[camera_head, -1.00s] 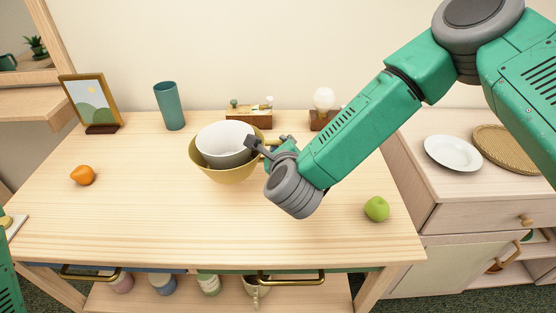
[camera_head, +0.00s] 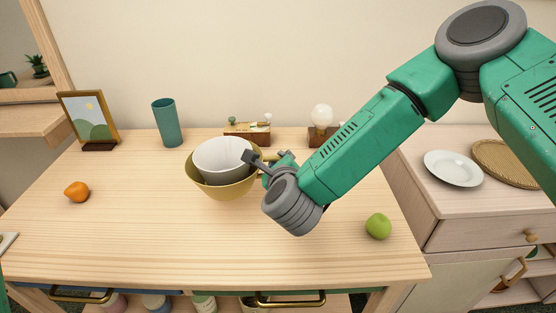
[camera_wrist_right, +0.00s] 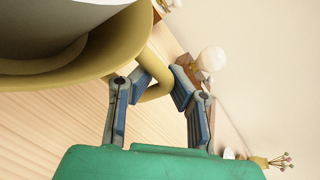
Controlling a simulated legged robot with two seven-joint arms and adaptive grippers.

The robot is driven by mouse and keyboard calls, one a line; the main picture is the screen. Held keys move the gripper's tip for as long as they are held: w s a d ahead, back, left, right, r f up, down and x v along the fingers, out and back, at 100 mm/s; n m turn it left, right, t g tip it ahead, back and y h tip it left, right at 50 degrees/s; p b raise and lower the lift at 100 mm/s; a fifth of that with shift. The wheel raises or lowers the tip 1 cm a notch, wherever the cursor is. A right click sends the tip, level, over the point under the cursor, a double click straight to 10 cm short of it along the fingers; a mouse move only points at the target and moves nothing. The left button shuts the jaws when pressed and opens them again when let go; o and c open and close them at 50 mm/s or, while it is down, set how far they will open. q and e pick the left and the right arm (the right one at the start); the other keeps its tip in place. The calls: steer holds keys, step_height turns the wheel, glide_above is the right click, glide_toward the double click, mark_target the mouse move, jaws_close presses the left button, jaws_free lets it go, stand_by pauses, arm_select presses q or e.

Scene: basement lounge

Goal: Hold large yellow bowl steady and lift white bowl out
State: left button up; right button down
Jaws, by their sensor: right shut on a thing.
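The large yellow bowl (camera_head: 222,190) stands on the table, with the white bowl (camera_head: 224,153) nested inside it and slightly tilted. The yellow bowl fills the upper left of the wrist view (camera_wrist_right: 120,52), and the grey outside of the white bowl (camera_wrist_right: 45,30) shows above it. My right gripper (camera_head: 264,160) is at the yellow bowl's right side. In the wrist view its fingers (camera_wrist_right: 158,88) are shut on the yellow bowl's loop handle (camera_wrist_right: 157,75). In the head view one finger overlaps the white bowl's rim; I cannot tell if it touches. My left gripper is out of view.
On the wooden table (camera_head: 130,230) are an orange (camera_head: 77,192), a green apple (camera_head: 378,226), a teal cup (camera_head: 167,123) and a picture frame (camera_head: 88,120). A lamp (camera_head: 321,120) stands behind my right arm. The table front is clear. A white plate (camera_head: 453,168) lies on the right cabinet.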

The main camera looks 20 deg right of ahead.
steer(key=shift+f+b, duration=1.6)
steer(key=shift+f, duration=0.85)
steer(key=shift+f+b, duration=0.85)
steer(key=shift+b, duration=0.05)
steer(key=shift+f, duration=0.1)
stand_by(1.0)
